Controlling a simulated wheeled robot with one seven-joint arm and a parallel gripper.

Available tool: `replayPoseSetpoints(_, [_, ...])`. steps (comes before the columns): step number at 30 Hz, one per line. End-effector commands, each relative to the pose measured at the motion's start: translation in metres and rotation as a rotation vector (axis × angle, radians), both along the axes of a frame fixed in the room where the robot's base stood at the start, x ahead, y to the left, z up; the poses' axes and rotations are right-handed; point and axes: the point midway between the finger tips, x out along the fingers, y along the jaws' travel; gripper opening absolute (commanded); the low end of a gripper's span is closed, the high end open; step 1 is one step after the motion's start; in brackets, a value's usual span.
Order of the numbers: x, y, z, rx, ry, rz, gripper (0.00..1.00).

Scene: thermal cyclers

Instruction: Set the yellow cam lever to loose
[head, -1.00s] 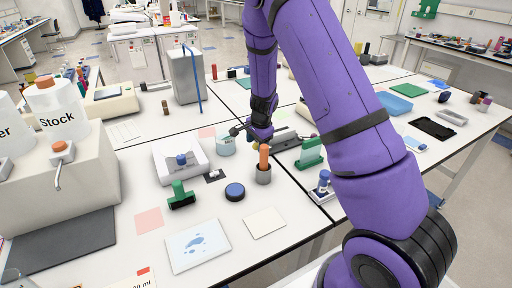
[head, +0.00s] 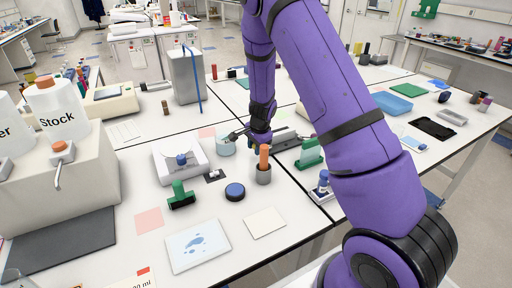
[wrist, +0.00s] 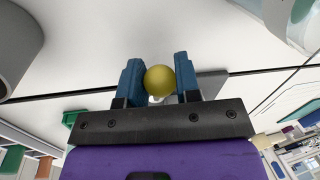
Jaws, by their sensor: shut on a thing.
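The yellow knob (wrist: 160,79) of the cam lever sits between the two blue fingers of my gripper (wrist: 158,82) in the wrist view. The fingers are shut on it. A pale part shows just below the knob, but the rest of the lever is hidden behind the gripper. In the head view my gripper (head: 252,142) is low over the table, behind the orange-topped grey cup, and the lever is mostly hidden there.
A grey cup with an orange stick (head: 264,165) stands close in front of my gripper. A pale blue round container (head: 225,146) is just left of it. A green block (head: 309,154) stands to the right. A white device (head: 181,160) with a blue knob is further left.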

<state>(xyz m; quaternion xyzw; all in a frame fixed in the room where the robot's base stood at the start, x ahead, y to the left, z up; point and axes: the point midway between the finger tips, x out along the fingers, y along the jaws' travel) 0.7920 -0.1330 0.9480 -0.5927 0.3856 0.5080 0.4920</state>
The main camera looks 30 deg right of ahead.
Motion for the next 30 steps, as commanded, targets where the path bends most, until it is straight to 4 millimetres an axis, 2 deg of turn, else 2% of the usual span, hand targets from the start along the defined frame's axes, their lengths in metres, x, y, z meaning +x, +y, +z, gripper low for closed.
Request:
replayPoseSetpoints(11, [0.003, 0.0, 0.0, 0.0, 0.0, -0.048, 0.0])
replayPoseSetpoints(12, [0.003, 0.0, 0.0, -0.001, -0.001, -0.048, 0.33])
replayPoseSetpoints(15, [0.003, 0.0, 0.0, -0.001, -0.001, -0.048, 0.56])
replayPoseSetpoints(25, [0.003, 0.0, 0.003, 0.0, -0.001, -0.047, 0.56])
replayPoseSetpoints(30, [0.0, 0.0, 0.022, 0.0, -0.004, -0.045, 0.56])
